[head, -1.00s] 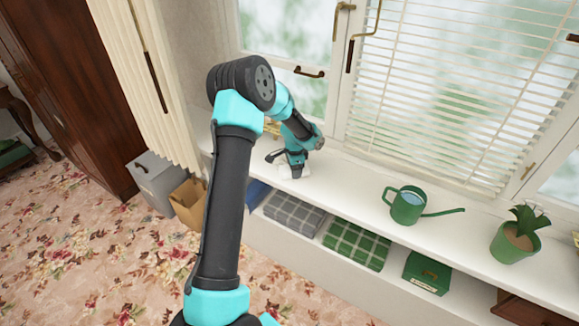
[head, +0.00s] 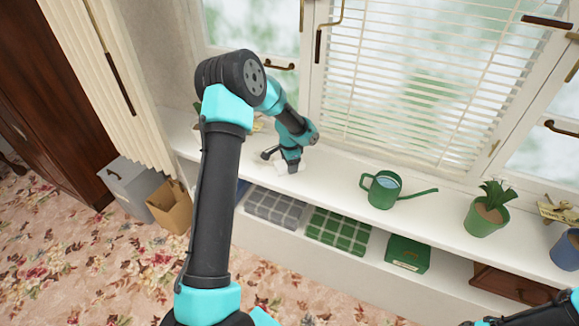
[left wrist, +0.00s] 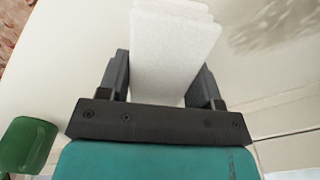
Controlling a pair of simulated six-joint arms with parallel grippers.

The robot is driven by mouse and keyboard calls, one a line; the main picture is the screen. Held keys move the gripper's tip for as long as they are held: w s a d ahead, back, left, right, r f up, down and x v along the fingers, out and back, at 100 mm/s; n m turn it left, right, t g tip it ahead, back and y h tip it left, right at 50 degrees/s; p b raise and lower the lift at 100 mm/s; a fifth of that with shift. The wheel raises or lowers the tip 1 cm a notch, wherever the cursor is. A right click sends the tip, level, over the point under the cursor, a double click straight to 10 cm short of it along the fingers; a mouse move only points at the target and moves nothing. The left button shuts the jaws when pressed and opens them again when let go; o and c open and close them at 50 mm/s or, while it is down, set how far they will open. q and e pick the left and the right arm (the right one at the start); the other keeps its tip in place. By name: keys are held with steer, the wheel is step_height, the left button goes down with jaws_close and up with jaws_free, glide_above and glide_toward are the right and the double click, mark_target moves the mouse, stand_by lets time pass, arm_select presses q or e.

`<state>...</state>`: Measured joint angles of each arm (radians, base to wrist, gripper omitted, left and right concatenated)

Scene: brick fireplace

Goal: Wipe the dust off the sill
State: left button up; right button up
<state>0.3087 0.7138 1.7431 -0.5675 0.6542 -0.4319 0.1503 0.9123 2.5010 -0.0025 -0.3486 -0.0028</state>
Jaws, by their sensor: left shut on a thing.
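The white sill (head: 335,178) runs under the window from left to right. My left gripper (head: 289,166) is at the sill's left part, pointing down. It is shut on a folded white cloth (left wrist: 172,50), which shows large between the fingers in the left wrist view. In the head view the cloth is small and mostly hidden behind the gripper; I cannot tell if it touches the sill. A patch of grey-brown dust (left wrist: 275,28) lies on the sill past the cloth in the left wrist view. Part of my right arm shows at the bottom right; its fingers are out of sight.
A green watering can (head: 382,191), a potted plant (head: 487,215) and a blue pot (head: 566,250) stand on the sill to the right. The shelf below holds plaid cloths (head: 338,231) and a green box (head: 407,254). The sill between gripper and can is clear.

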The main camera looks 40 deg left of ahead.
mark_target(282, 161)
arm_select(q)
steer(key=a, duration=0.3)
steer(key=shift+s+a, duration=0.15)
steer(key=shift+s, duration=0.25)
steer(key=shift+s+a, duration=0.5)
steer(key=shift+a, duration=1.8)
steer(key=shift+s+a, duration=0.55)
steer(key=shift+a, duration=1.8)
steer(key=shift+s+a, duration=0.5)
steer(key=shift+a, duration=1.8)
steer(key=shift+w+a, duration=0.2)
steer(key=shift+w, duration=1)
steer(key=d, duration=0.3)
steer(key=shift+w+d, duration=0.15)
steer(key=shift+w, duration=0.25)
steer(key=shift+w+d, duration=0.45)
steer(key=shift+d, duration=1.85)
steer(key=shift+w+d, duration=0.5)
steer(key=shift+d, duration=1.8)
steer(key=shift+w+d, duration=0.45)
steer(key=shift+d, duration=1.85)
steer(key=shift+r, duration=4.05)
